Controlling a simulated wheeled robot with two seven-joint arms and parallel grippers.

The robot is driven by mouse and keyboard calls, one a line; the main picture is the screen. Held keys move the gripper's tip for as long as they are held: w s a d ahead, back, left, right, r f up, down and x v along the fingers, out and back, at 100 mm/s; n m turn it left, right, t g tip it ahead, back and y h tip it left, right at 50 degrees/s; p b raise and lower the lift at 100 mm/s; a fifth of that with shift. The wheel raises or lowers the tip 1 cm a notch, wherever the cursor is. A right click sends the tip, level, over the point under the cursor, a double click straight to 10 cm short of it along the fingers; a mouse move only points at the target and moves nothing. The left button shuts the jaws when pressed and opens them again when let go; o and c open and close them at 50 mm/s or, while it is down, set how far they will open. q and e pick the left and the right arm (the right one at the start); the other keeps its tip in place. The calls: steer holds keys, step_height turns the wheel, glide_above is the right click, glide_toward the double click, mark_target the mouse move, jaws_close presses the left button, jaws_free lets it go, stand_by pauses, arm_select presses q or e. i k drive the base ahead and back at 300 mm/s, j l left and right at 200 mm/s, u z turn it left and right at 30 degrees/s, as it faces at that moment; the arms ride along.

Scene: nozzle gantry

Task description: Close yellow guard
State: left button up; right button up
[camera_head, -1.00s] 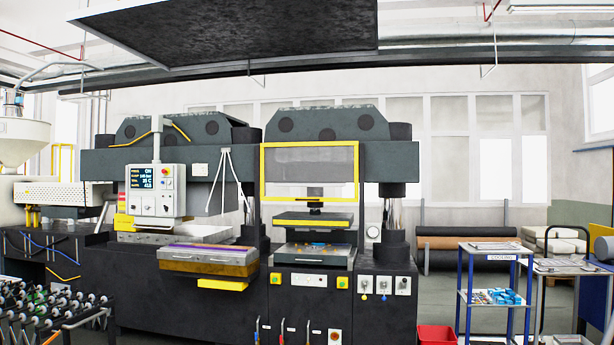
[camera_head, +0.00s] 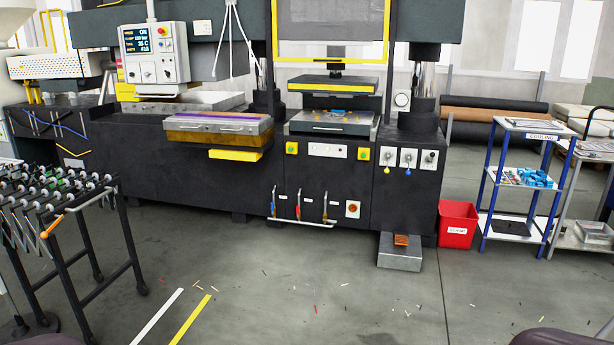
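The yellow guard (camera_head: 330,22) is a yellow frame around a grey see-through panel on the front of the press. It is raised, and its top is cut off by the upper edge of the view. Its lower bar sits above the open press gap, where the upper platen (camera_head: 334,85) and the lower bed (camera_head: 332,121) with small blue and orange pieces are exposed. Neither of my grippers shows. Only dark rounded shapes, perhaps parts of my arms, show at the bottom corners.
A control box (camera_head: 154,53) and a tray with a yellow lip (camera_head: 218,131) stick out left of the gap. A roller conveyor (camera_head: 60,205) stands at left. A foot pedal (camera_head: 400,250), red bin (camera_head: 458,223) and blue-post cart (camera_head: 520,174) stand at right.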

mark_target(384, 60)
steer(key=i, duration=4.05)
